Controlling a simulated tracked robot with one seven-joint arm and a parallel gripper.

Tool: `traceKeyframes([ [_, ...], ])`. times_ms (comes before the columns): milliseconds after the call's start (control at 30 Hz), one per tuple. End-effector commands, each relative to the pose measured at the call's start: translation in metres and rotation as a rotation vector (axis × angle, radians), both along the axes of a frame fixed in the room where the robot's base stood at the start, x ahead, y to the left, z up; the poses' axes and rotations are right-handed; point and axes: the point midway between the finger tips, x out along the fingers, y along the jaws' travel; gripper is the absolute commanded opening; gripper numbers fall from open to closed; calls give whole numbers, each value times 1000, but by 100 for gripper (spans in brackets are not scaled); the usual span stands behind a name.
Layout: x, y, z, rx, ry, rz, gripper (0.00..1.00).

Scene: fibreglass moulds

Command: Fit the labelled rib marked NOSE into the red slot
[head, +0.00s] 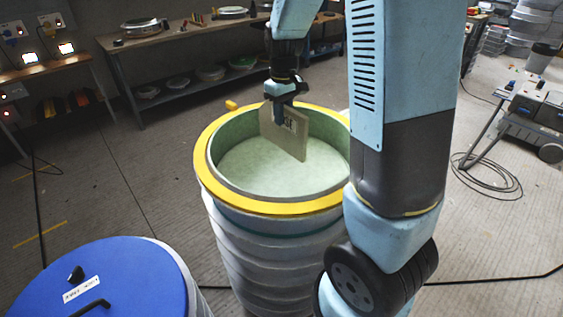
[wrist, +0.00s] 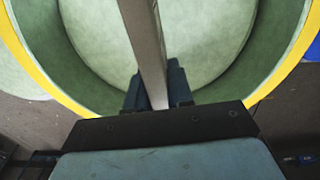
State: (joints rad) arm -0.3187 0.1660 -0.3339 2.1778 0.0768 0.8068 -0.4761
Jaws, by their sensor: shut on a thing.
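My gripper (head: 281,104) is shut on a flat tan rib (head: 290,142), held upright over the open round mould. The rib has a dark printed label near its top, partly hidden by my gripper; I read only its last letters, which look like SE. In the wrist view the rib (wrist: 149,45) shows edge-on between the two fingers (wrist: 156,90) and points away from me. The mould (head: 205,180) has a yellow rim and a pale green inside; the rib's lower part reaches within its opening. I see no red slot in either view.
A blue-lidded drum (head: 135,270) with a white label and black handles stands at the lower left. A workbench (head: 185,42) with a lower shelf is behind the mould. A grey-blue machine (head: 535,105) and a coiled cable (head: 490,178) lie at the right. Open floor lies between.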

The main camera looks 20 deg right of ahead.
Motion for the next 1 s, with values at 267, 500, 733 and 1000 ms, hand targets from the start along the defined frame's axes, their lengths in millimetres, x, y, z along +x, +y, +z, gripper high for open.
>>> traceKeyframes([
  [267,-1,-8,-46,-2,5,-15,0],
  [500,0,-11,-65,-1,1,-21,0],
  [733,-1,-12,-90,-2,5,-22,0],
  [1000,0,-11,-101,-1,1,-20,0],
])
